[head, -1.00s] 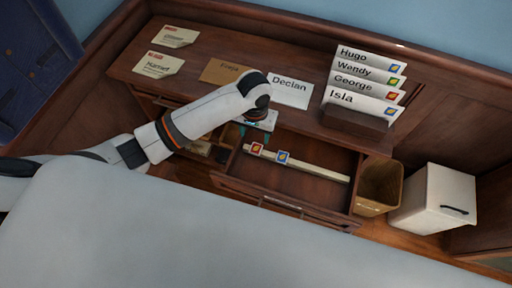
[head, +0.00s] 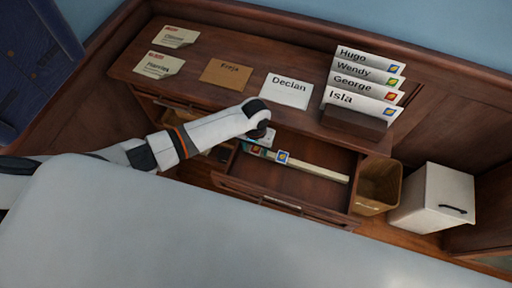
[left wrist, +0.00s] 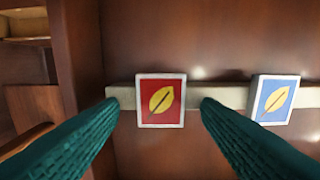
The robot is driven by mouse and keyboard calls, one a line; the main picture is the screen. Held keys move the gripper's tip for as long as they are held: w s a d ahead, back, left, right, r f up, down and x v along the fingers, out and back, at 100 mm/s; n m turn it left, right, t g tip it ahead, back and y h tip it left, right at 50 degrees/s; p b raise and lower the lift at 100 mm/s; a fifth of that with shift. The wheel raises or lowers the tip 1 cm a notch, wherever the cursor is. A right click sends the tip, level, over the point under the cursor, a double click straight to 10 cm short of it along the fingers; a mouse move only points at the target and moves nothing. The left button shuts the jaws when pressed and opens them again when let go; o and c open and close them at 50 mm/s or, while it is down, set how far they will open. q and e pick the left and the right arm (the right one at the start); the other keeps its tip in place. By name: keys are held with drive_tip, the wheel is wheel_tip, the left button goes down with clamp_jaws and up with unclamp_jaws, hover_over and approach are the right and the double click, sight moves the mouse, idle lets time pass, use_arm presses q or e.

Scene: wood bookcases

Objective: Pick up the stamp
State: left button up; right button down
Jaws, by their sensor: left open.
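A red stamp with a yellow leaf (left wrist: 161,101) stands against a pale strip (left wrist: 228,97) inside the open drawer, as the left wrist view shows. A blue stamp with a yellow leaf (left wrist: 274,99) is to its right; it also shows in the head view (head: 283,157). My left gripper (left wrist: 158,103) is open, its two teal fingers on either side of the red stamp, with gaps on both sides. In the head view my left gripper (head: 260,146) is over the left end of the strip and hides the red stamp. My right gripper is not in view.
The open drawer (head: 310,188) has bare floor around the strip. Above it, the desk top holds envelopes, including Declan (head: 287,90), and a wooden holder (head: 353,122) with several named envelopes. A bin (head: 379,187) and a white box (head: 434,198) stand at right.

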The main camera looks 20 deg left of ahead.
sight(255, 150)
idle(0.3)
use_arm(q)
drive_tip(key=c, duration=1.1)
drive_tip(key=shift+o, duration=0.2)
wheel_tip(255, 150, up, 10)
